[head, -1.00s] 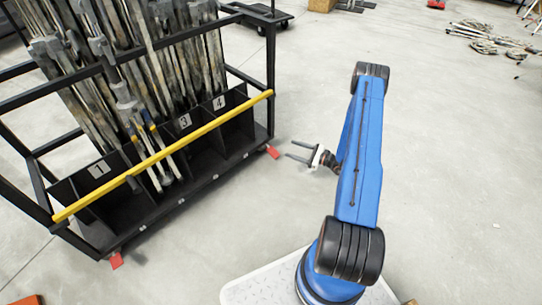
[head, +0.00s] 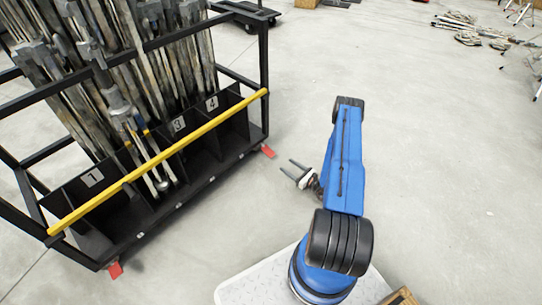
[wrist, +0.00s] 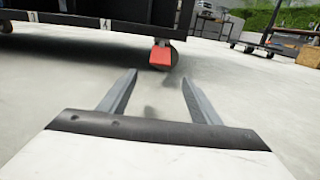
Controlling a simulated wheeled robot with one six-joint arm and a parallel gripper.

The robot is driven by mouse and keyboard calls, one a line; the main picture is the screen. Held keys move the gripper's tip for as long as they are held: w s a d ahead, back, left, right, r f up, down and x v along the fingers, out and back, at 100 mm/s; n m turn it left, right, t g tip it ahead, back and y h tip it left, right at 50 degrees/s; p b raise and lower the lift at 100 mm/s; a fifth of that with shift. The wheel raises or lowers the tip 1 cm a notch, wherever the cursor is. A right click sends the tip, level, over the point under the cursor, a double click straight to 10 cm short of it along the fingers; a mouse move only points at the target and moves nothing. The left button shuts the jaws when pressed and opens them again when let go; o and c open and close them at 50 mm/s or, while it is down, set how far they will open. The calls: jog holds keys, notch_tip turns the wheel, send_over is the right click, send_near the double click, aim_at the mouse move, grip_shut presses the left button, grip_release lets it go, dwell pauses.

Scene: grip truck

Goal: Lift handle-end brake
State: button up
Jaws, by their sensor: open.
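Two red brake pedals show at the foot of the black cart (head: 190,195). One red pedal (head: 267,151) is at its right corner, the other red pedal (head: 115,270) at its near left corner. I cannot tell for sure which is the handle end. My gripper (head: 287,166) is open and empty, just right of the right-corner pedal and apart from it. In the wrist view that red pedal (wrist: 160,56) sits by a caster, ahead of and between my open fingers (wrist: 159,78). It slopes down toward the floor.
The cart holds many upright metal stands and poles (head: 160,60) in numbered bins. A yellow bar (head: 170,152) runs along its side. The floor around my gripper is clear. A low dolly (head: 245,14) stands behind, and poles lie on the floor (head: 470,25) at far right.

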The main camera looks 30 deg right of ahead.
aim_at(271, 154)
jog(key=x, duration=1.4)
jog(key=shift+c, duration=0.4)
